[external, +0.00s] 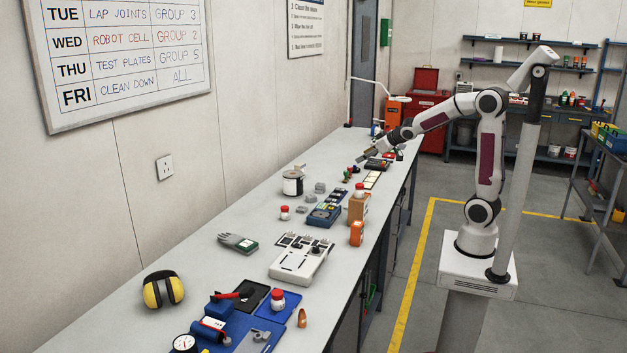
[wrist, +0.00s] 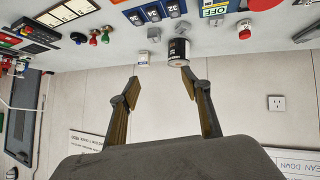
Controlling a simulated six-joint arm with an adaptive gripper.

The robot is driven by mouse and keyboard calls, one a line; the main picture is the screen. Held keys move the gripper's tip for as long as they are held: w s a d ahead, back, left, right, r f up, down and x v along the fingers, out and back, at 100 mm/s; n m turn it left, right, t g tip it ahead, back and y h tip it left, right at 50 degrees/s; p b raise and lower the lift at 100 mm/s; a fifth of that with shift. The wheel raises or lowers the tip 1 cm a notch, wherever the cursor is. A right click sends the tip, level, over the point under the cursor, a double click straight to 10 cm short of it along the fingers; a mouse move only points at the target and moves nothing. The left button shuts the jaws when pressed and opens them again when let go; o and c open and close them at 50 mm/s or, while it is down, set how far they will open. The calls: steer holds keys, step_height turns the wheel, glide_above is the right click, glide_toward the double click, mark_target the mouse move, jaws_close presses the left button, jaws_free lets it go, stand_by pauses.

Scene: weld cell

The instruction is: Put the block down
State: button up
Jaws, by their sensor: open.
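My gripper (external: 363,156) is over the far part of the bench in the external view. In the wrist view its two fingers (wrist: 160,84) are spread apart with nothing between them. Small grey blocks sit on the bench, one (external: 320,187) right of the white tin and another (external: 301,209) nearer the camera. In the wrist view a grey block (wrist: 154,34) and a pale block (wrist: 143,58) lie beyond the fingertips, apart from them. I cannot tell which block the task names.
The white tin (external: 292,185) stands near the wall, also in the wrist view (wrist: 178,52). Red-capped and green pieces (wrist: 99,37) stand left in the wrist view.

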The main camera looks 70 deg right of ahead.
steer(key=s+a+f+g+y, duration=0.1)
steer(key=s+a, duration=0.5)
steer(key=s, duration=0.3)
steer(key=s+a+n+g+y, duration=0.1)
steer(key=s+a, duration=0.5)
steer(key=s, duration=0.4)
steer(key=s+a+f+g+y, duration=0.1)
steer(key=s+a+g+y, duration=0.1)
steer(key=s+a, duration=0.4)
steer(key=s, duration=0.4)
steer(key=shift+a+f, duration=0.35)
